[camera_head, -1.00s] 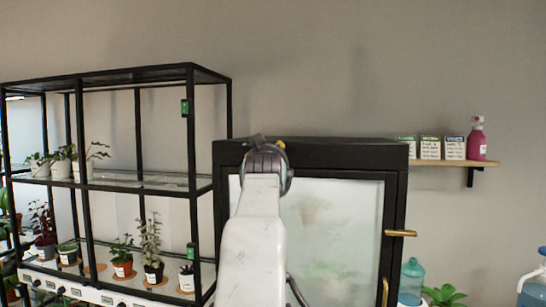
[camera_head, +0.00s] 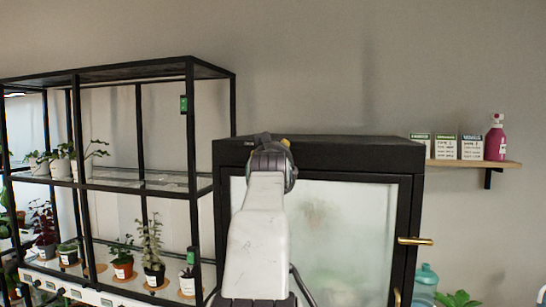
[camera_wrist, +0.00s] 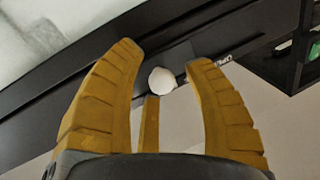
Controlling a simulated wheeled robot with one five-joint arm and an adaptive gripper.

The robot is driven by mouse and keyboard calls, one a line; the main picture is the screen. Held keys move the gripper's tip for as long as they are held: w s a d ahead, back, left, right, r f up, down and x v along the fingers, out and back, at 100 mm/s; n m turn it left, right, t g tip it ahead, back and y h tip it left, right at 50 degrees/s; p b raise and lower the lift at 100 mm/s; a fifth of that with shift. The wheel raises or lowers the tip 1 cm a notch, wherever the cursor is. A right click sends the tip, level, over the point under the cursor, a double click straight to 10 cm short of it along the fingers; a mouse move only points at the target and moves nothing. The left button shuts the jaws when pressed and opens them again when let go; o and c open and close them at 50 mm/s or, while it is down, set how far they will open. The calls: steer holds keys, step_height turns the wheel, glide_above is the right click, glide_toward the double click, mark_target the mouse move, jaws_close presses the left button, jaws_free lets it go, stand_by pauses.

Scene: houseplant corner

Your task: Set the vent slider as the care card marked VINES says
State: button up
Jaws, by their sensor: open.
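The vent slider shows in the wrist view as a round white knob (camera_wrist: 161,81) on a dark strip along the cabinet's edge. White lettering beside it seems to read OPEN, but it is partly covered. My gripper (camera_wrist: 163,58) is open, with its yellow fingers on either side of the knob; contact cannot be told. In the head view my gripper (camera_head: 271,152) is at the cabinet's top front edge, its fingers mostly hidden. Three care cards (camera_head: 420,147), (camera_head: 446,147), (camera_head: 471,147) stand on the wall shelf; their print is too small to read surely.
The black cabinet (camera_head: 318,150) has a frosted door with a brass handle (camera_head: 415,241). A black plant rack (camera_head: 190,130) stands close on the left. A pink bottle (camera_head: 495,140) stands beside the cards on the wall shelf (camera_head: 508,163).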

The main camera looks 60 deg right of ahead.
steer(key=shift+c, duration=0.2)
jaws_close()
stand_by(0.3)
